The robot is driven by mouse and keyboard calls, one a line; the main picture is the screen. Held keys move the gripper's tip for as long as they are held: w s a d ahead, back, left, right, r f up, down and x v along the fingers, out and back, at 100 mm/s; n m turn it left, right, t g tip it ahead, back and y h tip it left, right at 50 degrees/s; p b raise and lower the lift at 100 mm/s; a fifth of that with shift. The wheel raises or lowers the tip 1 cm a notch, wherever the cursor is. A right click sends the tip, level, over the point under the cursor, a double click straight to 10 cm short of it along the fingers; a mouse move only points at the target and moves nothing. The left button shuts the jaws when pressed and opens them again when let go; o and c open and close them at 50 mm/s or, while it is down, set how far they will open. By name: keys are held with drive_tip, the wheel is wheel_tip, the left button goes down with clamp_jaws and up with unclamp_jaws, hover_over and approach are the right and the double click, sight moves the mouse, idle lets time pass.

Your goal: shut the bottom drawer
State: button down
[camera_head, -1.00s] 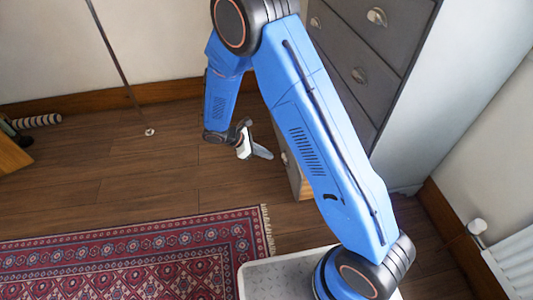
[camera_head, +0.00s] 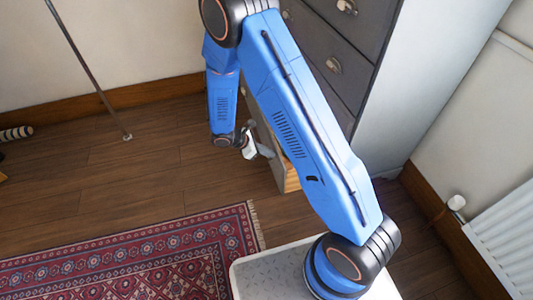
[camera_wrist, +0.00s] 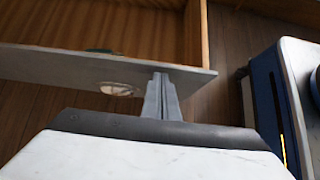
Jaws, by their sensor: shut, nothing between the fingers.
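The bottom drawer stands open, its wooden side (camera_head: 291,180) showing beside my arm in the head view. Most of it is hidden behind my arm. In the wrist view its grey front (camera_wrist: 55,62) runs across the picture, with a pale metal cup handle (camera_wrist: 118,90) and the bare wood interior (camera_wrist: 140,25) beyond. My gripper (camera_head: 265,152) is shut and empty. In the wrist view the closed fingers (camera_wrist: 162,82) reach the outer side of the front, right of the handle, near its right end. I cannot tell whether they touch it.
The grey dresser (camera_head: 330,50) stands behind my arm, its upper drawers shut. A small dark green thing (camera_wrist: 100,50) shows just past the drawer front. A patterned red rug (camera_head: 130,255) lies in front. A white radiator (camera_head: 500,235) is at the right. Bare floor (camera_head: 140,165) lies left of the drawer.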

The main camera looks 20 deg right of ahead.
drive_tip(key=d, duration=2.2)
drive_tip(key=shift+d, duration=0.25)
drive_tip(key=shift+a, duration=0.1)
